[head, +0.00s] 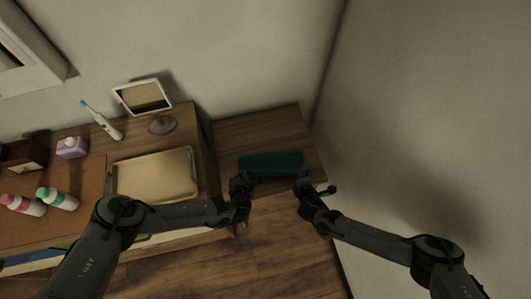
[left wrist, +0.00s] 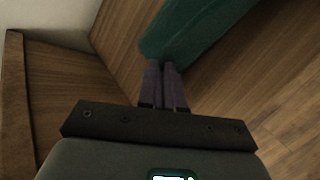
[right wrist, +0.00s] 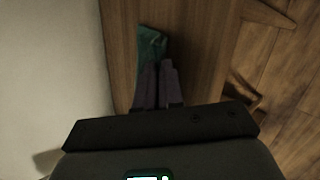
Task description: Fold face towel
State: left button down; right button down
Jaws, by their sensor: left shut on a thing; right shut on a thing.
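A dark green face towel (head: 271,161) hangs between my two grippers over the front part of a low wooden surface. My left gripper (head: 246,178) is shut on the towel's left end; the towel also shows past its fingers in the left wrist view (left wrist: 190,32). My right gripper (head: 301,180) is shut on the towel's right end, and in the right wrist view the towel (right wrist: 151,47) shows as a narrow strip beyond the fingers. I cannot tell whether the towel's lower part touches the wood.
The low wooden surface (head: 240,132) is bare around the towel, with a wall close on the right.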

pick_arm(q)
jog(key=shift+s+f, duration=0.1)
jog(key=shift+s, duration=0.05)
pick_arm(e)
jog(key=shift+s+f, duration=0.15)
pick_arm(q)
jog(key=c, duration=1)
grip_release()
pick_arm(e)
jog(key=c, duration=1)
grip_release()
